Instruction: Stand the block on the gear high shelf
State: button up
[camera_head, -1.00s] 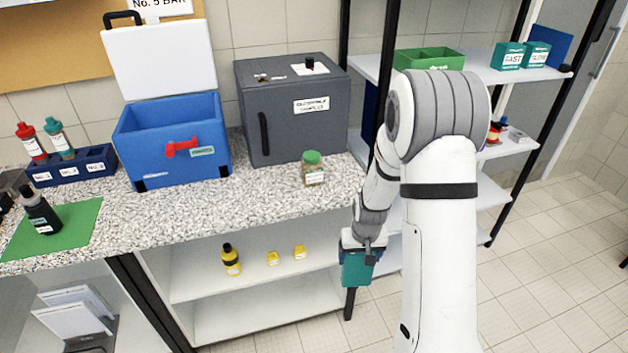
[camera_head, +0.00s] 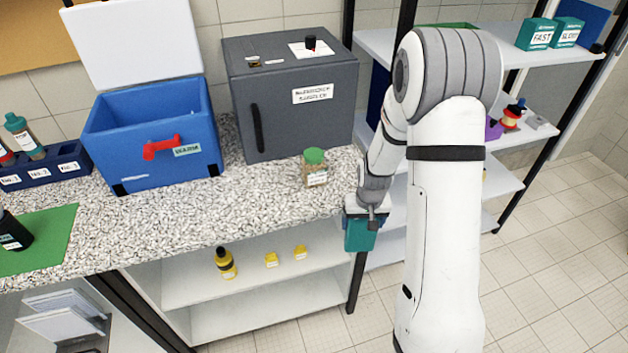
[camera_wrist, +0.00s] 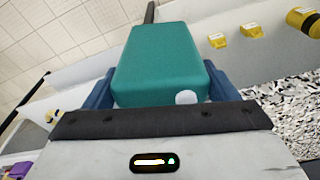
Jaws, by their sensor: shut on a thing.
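My gripper (camera_head: 361,215) is shut on a teal block (camera_head: 359,234), which hangs below it just off the right end of the counter. In the wrist view the teal block (camera_wrist: 160,58) sits between the blue fingers (camera_wrist: 161,90), with a pale round spot near its lower right. The shelf rack stands behind my arm at the right. Its top shelf (camera_head: 487,68) holds two similar teal blocks labelled FAST (camera_head: 539,34) and SLOW (camera_head: 568,31). I cannot tell which level is the gear high shelf.
The speckled counter (camera_head: 240,215) carries a blue box (camera_head: 150,135), a dark grey cabinet (camera_head: 290,95) and a green-lidded jar (camera_head: 315,168). A yellow bottle (camera_head: 226,263) stands on the shelf below. A green bin (camera_head: 445,26) is partly hidden behind my arm. Small items are on the rack's middle shelf.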

jog(key=shift+w+d, duration=0.1)
jog(key=shift+d, duration=0.4)
jog(key=shift+f+b, duration=0.1)
jog(key=shift+b, duration=0.35)
